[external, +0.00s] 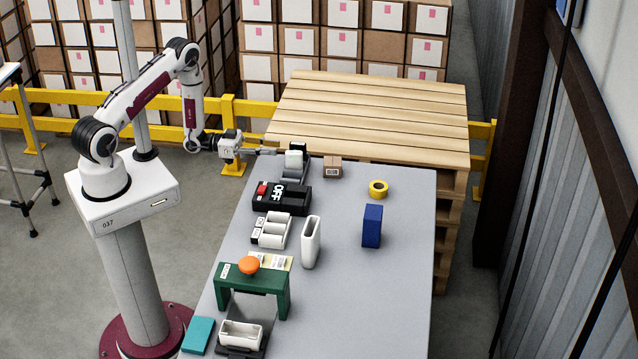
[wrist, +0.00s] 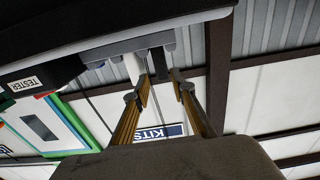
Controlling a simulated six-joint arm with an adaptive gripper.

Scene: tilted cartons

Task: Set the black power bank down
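My gripper (external: 284,152) reaches to the right, low over the far left end of the table, beside a white block on a dark grey stand (external: 294,172). In the wrist view its two fingers (wrist: 163,82) come close together at the tips. A dark upright slab, the black power bank (wrist: 160,62), spans the space between the fingertips, right beside a grey bar and a white piece of the stand. Its far end overlaps the grey bar; I cannot tell whether it touches it.
A black box marked OFF (external: 282,198) stands just in front of the stand. A brown carton (external: 332,167) and yellow tape roll (external: 378,188) are to the right. A blue box (external: 372,226), white holder (external: 311,242) and green bench (external: 252,282) stand nearer. The table's right side is mostly clear.

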